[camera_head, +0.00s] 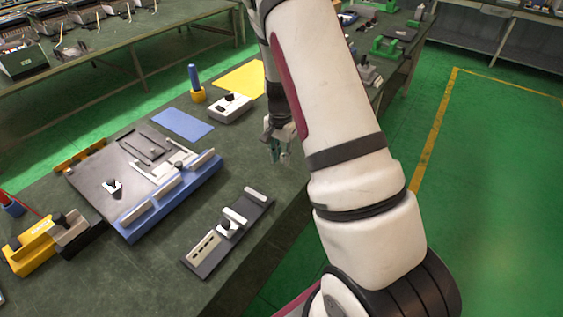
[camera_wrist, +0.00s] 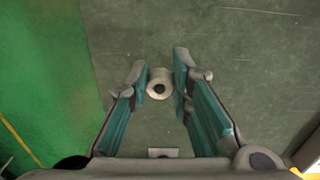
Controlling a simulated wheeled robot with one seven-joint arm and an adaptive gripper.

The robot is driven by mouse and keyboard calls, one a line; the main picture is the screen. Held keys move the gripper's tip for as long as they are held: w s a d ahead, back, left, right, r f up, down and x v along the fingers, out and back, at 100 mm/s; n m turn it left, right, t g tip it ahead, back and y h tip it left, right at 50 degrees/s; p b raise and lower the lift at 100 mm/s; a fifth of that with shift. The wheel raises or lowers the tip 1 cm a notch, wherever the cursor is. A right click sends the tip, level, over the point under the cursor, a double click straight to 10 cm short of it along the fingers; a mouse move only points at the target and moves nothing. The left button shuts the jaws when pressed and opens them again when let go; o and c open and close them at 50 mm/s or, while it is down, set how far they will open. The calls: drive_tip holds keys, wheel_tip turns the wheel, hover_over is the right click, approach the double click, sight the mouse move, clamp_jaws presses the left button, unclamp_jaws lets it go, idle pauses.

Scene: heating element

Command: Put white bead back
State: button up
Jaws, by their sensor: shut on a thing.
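The white bead (camera_wrist: 159,83) is a small, pale, short cylinder with a dark hole, seen in the wrist view between my fingertips. My gripper (camera_wrist: 160,76) has teal-lined fingers and is shut on the bead. The dark green table top lies beneath it. In the head view my gripper (camera_head: 276,151) hangs near the table's right edge, to the right of the blue fixture (camera_head: 172,205) with its dark plate. The bead cannot be made out in the head view.
A dark tray (camera_head: 204,258) with white blocks lies in front of the fixture. A white box with a black knob (camera_head: 231,108), a yellow sheet (camera_head: 240,79) and a blue sheet (camera_head: 183,125) lie behind. A yellow device (camera_head: 32,250) stands at left.

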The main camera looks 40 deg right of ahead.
sight(281, 169)
drive_tip(key=shift+w+d+f+p, duration=0.15)
drive_tip(key=shift+f, duration=0.5)
drive_tip(key=shift+w+d+f+p, duration=0.1)
drive_tip(key=shift+w+f+p, duration=0.05)
drive_tip(key=shift+f, duration=0.95)
drive_tip(key=shift+f, duration=0.15)
drive_tip(key=o, duration=0.9)
